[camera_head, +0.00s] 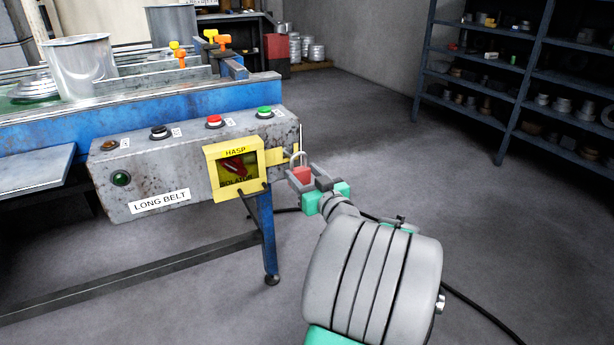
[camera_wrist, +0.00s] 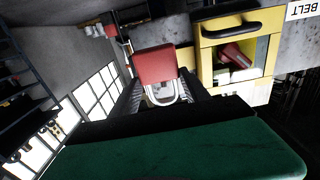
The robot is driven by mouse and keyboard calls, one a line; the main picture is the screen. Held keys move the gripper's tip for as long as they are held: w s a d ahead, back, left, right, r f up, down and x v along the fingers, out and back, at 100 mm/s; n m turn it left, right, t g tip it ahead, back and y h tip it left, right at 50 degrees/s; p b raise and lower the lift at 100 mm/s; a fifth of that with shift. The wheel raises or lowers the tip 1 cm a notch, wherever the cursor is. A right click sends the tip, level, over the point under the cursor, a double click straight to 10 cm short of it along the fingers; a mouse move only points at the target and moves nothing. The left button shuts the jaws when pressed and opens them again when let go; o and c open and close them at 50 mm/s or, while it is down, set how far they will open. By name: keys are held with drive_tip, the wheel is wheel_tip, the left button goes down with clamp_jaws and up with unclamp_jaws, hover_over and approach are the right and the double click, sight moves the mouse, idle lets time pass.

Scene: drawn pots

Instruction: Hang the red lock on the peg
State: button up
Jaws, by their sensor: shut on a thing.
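The red lock (camera_head: 302,174), with a pale shackle, is held between the fingers of my gripper (camera_head: 304,181). Its shackle stands up beside the yellow hasp tab (camera_head: 276,156) at the right end of the control box. I cannot tell whether the shackle touches or goes through anything there. In the wrist view the lock's red body (camera_wrist: 154,65) and shackle show between the dark fingers of my gripper (camera_wrist: 163,88). I cannot single out the peg for certain; the crowded spot around the tab partly hides it.
The grey control box (camera_head: 150,170) carries buttons and a yellow hasp frame (camera_head: 213,180) with a red handle (camera_head: 233,167) inside and a black bar in front. A blue bench frame (camera_head: 262,225) stands below. Shelves (camera_head: 480,75) stand far right; the floor between is mostly clear.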

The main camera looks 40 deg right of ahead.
sight(297, 169)
drive_tip(key=shift+w, duration=0.1)
drive_tip(key=shift+w+b, duration=0.25)
drive_tip(key=shift+b, duration=0.1)
drive_tip(key=shift+d, duration=0.1)
drive_tip(key=shift+w, duration=0.1)
idle(0.5)
drive_tip(key=shift+b+x, duration=0.3)
drive_tip(key=shift+x, duration=1.5)
drive_tip(key=shift+f, duration=0.1)
drive_tip(key=shift+f, duration=0.1)
drive_tip(key=shift+w+d+f+b, duration=0.15)
drive_tip(key=shift+w+f+b, duration=0.35)
drive_tip(key=shift+b, duration=0.15)
